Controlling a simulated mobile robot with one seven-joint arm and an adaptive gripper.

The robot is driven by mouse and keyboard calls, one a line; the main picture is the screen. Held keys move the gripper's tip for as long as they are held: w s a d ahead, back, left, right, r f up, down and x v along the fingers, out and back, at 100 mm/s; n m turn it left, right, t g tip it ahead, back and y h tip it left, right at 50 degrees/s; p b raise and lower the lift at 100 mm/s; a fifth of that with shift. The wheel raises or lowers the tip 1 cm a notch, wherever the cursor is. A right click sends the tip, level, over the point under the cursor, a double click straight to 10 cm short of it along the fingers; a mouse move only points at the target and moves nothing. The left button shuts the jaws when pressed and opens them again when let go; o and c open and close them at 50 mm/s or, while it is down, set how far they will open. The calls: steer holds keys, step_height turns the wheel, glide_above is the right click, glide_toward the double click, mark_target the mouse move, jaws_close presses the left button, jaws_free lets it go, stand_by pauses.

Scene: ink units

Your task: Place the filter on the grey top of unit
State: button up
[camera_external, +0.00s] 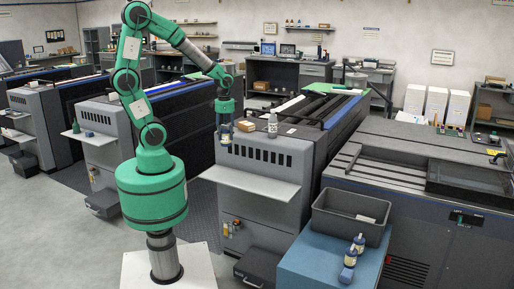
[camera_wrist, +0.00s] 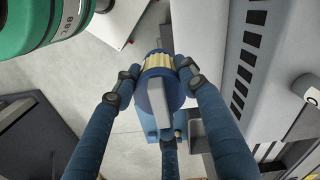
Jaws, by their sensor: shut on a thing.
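My gripper (camera_external: 226,124) is shut on the filter (camera_external: 225,139), a dark blue piece with a pale band, and holds it in the air at the front left corner of the grey top (camera_external: 304,135) of the middle unit. In the wrist view the filter (camera_wrist: 158,85) has a blue rim, a cream ribbed band and a grey bar across it. The fingers of my gripper (camera_wrist: 160,84) close around it from both sides. The unit's vented face (camera_wrist: 247,55) is to its right there. The filter's lower part is hidden in the wrist view.
A grey bottle (camera_external: 272,126) and a brown box (camera_external: 245,126) stand on the grey top. A white shelf (camera_external: 250,183) juts from the unit's front. A dark bin (camera_external: 350,216) and similar blue pieces (camera_external: 348,262) sit on a blue cabinet (camera_external: 310,265).

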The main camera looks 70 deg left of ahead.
step_height(320, 180, up, 6)
steer(key=shift+w+r, duration=0.1)
steer(key=shift+w+a+r+p, duration=0.15)
steer(key=shift+w+r+p, duration=0.2)
steer(key=shift+w, duration=0.25)
steer(key=shift+w+a+r+p, duration=0.1)
steer(key=shift+w+r+p, duration=0.1)
steer(key=shift+w+p, duration=0.3)
steer(key=w+a+r+p, duration=0.2)
steer(key=w+p, duration=0.3)
steer(key=w, duration=0.5)
steer(key=shift+w+a+r, duration=0.15)
steer(key=shift+w+r, duration=0.05)
steer(key=shift+w, duration=0.2)
steer(key=w+p, duration=0.1)
steer(key=w, duration=0.2)
steer(key=w+a+p, duration=0.1)
steer(key=w+p, duration=0.1)
steer(key=w, duration=0.1)
steer(key=w+a+p, duration=0.1)
steer(key=w, duration=0.3)
steer(key=shift+f+p, duration=0.2)
steer(key=shift+p, duration=0.15)
steer(key=shift+c, duration=0.2)
steer(key=w+a+f+p, duration=0.1)
steer(key=w+f+p, duration=0.3)
steer(key=w+f, duration=0.4)
steer(key=shift+w+a+f, duration=0.15)
steer(key=shift+w+a, duration=0.15)
steer(key=shift+w, duration=0.15)
